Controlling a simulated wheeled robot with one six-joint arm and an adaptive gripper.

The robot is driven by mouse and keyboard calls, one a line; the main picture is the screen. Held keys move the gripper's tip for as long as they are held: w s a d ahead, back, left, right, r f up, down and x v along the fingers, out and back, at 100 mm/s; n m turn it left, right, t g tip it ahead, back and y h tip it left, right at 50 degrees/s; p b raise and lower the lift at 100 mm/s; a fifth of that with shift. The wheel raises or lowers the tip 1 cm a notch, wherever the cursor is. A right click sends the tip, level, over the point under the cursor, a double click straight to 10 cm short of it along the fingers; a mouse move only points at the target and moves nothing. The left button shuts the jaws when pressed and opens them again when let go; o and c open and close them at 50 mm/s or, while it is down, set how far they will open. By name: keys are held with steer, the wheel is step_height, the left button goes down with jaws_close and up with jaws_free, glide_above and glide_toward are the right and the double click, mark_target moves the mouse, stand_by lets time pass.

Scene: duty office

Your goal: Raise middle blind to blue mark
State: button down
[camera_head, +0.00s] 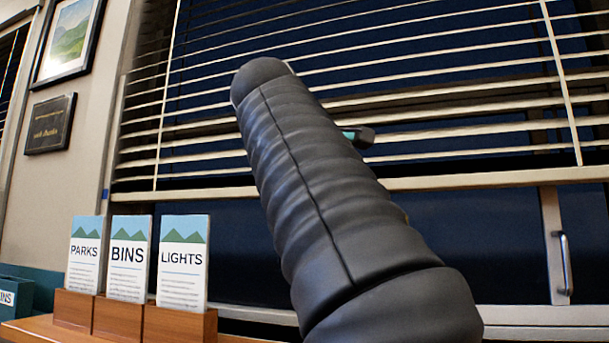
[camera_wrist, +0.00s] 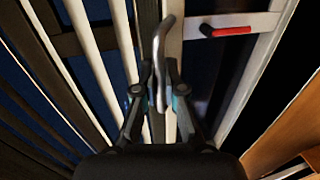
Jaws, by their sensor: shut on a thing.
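The wide slatted blind (camera_head: 430,100) hangs over the dark window in the head view, its slats spread apart. Its pale bottom rail (camera_head: 500,180) crosses below the slats. A small blue mark (camera_head: 105,193) shows on the frame at the left, near the rail's height in the picture. In the wrist view my gripper (camera_wrist: 160,85) is shut on a bent metal handle (camera_wrist: 163,45) beside the pale rail (camera_wrist: 148,25). In the head view my arm covers part of the blind and most of the gripper; only a small teal and black piece shows.
Leaflet holders (camera_head: 118,318) with several leaflets stand on a wooden surface at lower left. Another blind (camera_head: 10,65) is at the far left. A metal handle (camera_head: 563,262) is on the window frame at right. A red bar (camera_wrist: 232,31) shows in the wrist view.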

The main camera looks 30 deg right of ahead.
steer(key=c, duration=1.2)
jaws_free()
steer(key=shift+c, duration=0.2)
steer(key=shift+a, duration=0.1)
steer(key=v, duration=1.1)
steer(key=shift+s+a, duration=0.3)
